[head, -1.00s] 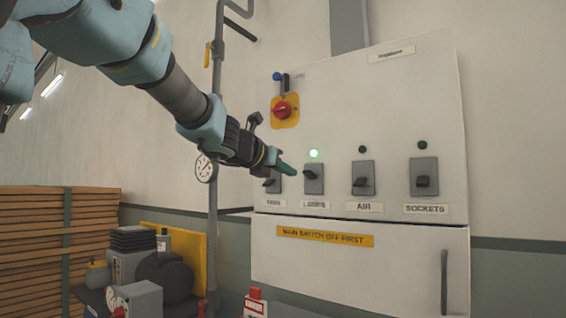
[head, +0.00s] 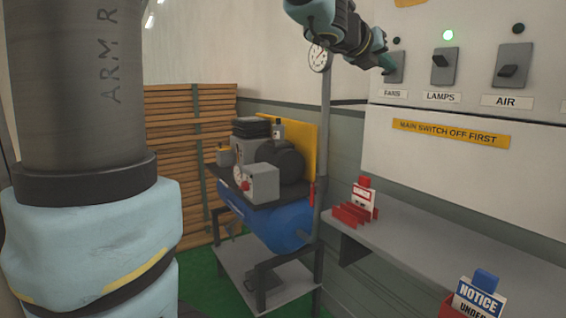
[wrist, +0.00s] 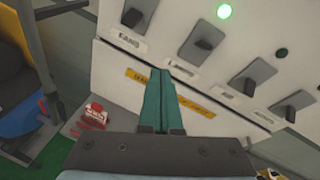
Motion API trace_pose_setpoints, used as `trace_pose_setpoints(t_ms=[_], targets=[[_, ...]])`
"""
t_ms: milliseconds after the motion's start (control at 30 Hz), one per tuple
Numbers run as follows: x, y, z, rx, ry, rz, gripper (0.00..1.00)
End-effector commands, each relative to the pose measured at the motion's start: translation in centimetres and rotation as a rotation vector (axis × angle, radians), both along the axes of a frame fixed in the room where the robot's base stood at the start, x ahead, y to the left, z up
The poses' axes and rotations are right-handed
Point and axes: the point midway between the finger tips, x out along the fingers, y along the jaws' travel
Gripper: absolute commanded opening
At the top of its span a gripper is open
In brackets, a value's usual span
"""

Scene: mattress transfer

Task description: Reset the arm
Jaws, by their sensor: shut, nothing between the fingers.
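My gripper (head: 388,64) has its green fingers shut and empty. In the head view it overlaps the upper part of the FANS switch (head: 397,75); I cannot tell whether it touches it. In the wrist view the closed fingers (wrist: 160,100) point toward the panel's lower part, with the FANS switch (wrist: 133,14) apart at upper left. My arm link (head: 70,90) fills the left of the head view.
The panel (head: 440,165) holds the LAMPS switch (head: 445,66), under a lit green light (head: 448,35), and the AIR switch (head: 513,66). A shelf (head: 430,240) with a red tag rack (head: 355,212) is below. A gauge pipe (head: 324,150) and blue compressor (head: 265,220) stand left.

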Motion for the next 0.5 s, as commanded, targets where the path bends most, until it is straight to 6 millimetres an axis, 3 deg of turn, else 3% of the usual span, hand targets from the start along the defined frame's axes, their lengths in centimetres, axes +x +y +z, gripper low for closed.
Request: trace_pose_setpoints(t_ms=[100, 233, 367, 500], targets=[[3.5, 5.7, -5.4, -0.193, 0.324, 0.296, 0.0], [5.4, 12.4, -11.9, -0.437, 0.659, 0.652, 0.0], [4.8, 19.2, -18.5, -0.697, 0.945, 1.022, 0.0], [1.5, 25.9, -25.5, -1.004, 1.197, 1.451, 0.0]])
